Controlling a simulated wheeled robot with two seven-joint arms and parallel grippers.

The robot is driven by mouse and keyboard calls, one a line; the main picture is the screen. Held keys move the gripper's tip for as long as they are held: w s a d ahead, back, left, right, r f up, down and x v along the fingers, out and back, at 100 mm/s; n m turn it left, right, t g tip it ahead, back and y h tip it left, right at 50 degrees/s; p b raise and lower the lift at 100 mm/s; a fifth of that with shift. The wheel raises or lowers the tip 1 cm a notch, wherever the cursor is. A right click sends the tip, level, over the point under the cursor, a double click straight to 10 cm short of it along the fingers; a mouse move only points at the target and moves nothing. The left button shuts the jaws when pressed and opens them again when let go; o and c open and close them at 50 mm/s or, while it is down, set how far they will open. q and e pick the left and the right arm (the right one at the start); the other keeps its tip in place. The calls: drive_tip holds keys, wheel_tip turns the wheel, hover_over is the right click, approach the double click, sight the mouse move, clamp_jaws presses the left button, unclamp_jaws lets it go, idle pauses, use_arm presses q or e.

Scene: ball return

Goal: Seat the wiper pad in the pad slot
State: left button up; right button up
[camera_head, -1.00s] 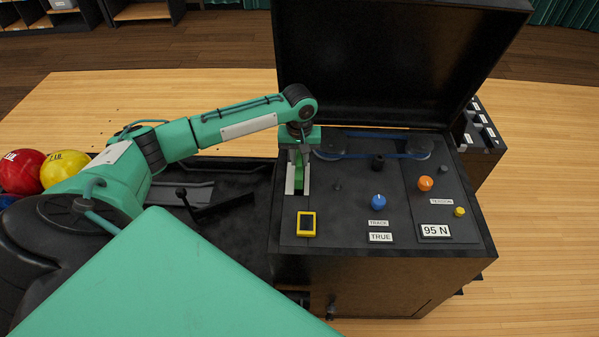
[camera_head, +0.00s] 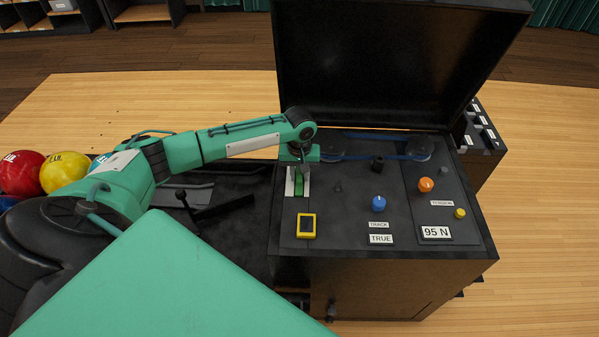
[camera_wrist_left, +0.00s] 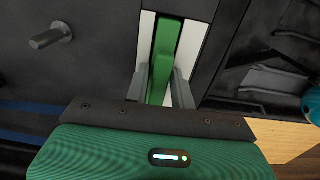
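The wiper pad is a narrow green strip (camera_head: 299,186), upright in the white-lined pad slot (camera_head: 290,188) at the left of the machine's top panel. In the left wrist view the pad (camera_wrist_left: 165,45) stands between the white slot sides (camera_wrist_left: 146,42). My left gripper (camera_head: 299,168) is above the slot, pointing down. Its two grey fingers (camera_wrist_left: 160,82) lie close against both sides of the pad and appear shut on it. The pad's lower edge is hidden, so how deep it sits cannot be told. My right gripper is not in view.
The panel carries a yellow-framed device (camera_head: 306,225), a blue knob (camera_head: 379,202), an orange knob (camera_head: 426,185) and a belt along the back. The raised black lid (camera_head: 380,60) stands behind. Several balls, one red (camera_head: 20,173), lie at the left.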

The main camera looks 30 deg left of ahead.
use_arm(q)
drive_tip(key=o, duration=0.3)
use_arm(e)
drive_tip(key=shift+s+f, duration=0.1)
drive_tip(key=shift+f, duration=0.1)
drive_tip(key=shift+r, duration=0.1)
use_arm(q)
drive_tip(key=shift+r, duration=0.35)
wheel_tip(320, 180, up, 3)
drive_tip(key=shift+r, duration=0.1)
wheel_tip(320, 180, up, 8)
drive_tip(key=shift+r+p, duration=0.2)
drive_tip(key=shift+p, duration=0.15)
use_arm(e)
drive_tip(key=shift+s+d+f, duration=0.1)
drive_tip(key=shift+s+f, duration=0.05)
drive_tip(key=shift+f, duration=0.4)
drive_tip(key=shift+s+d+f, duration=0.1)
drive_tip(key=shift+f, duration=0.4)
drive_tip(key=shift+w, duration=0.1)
